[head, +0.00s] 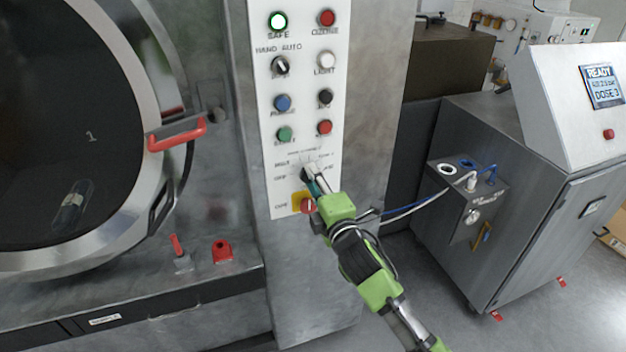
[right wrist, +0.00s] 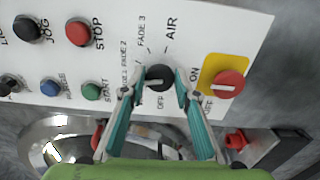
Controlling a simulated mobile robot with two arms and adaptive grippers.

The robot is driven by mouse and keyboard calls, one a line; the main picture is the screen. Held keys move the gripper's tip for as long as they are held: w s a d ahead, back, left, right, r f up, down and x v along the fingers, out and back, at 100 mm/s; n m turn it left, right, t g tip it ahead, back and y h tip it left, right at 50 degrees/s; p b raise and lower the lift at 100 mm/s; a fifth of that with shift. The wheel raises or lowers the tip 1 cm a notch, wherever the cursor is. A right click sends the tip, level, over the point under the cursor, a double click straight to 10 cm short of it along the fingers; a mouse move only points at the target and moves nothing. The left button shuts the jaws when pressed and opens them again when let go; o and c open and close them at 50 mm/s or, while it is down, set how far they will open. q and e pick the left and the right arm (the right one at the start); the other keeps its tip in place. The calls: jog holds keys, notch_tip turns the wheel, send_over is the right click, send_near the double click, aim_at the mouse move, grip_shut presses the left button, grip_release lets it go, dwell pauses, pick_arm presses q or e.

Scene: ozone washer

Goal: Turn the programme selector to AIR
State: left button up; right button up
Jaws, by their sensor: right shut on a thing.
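The programme selector (right wrist: 158,77) is a round black knob low on the white control panel (head: 336,100). In the right wrist view, printed labels surround it, including FADE 2, FADE 3, AIR (right wrist: 172,28) and OFF (right wrist: 166,103). A pale mark shows on the knob, but I cannot tell for sure which label it points to. My right gripper (right wrist: 160,80) is shut on the knob, with one teal-padded finger on each side. In the head view, the right gripper (head: 313,183) reaches the selector from below right and partly hides it. My left gripper is not in view.
A red switch on a yellow plate (right wrist: 212,62) sits close beside the selector. Buttons, including red STOP (right wrist: 78,32) and green START (right wrist: 92,91), are nearby. The round washer door (head: 60,130) with its red handle (head: 176,134) is left. A grey cabinet (head: 540,190) stands right.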

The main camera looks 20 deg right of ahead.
jog(key=m, duration=0.5)
jog(key=m+p, duration=0.1)
jog(key=m, duration=0.5)
jog(key=m+p, duration=0.1)
jog(key=m, duration=0.4)
jog(key=shift+a+f+m, duration=0.2)
jog(key=shift+f+m, duration=0.05)
jog(key=shift+m, duration=0.05)
jog(key=m+p, duration=0.1)
jog(key=m, duration=0.4)
jog(key=shift+a+m, duration=0.1)
jog(key=shift+m, duration=0.2)
jog(key=shift+f, duration=0.1)
jog(key=o, duration=1.1)
jog(key=shift+c, duration=0.2)
jog(key=s, duration=1.2)
jog(key=shift+d, duration=0.2)
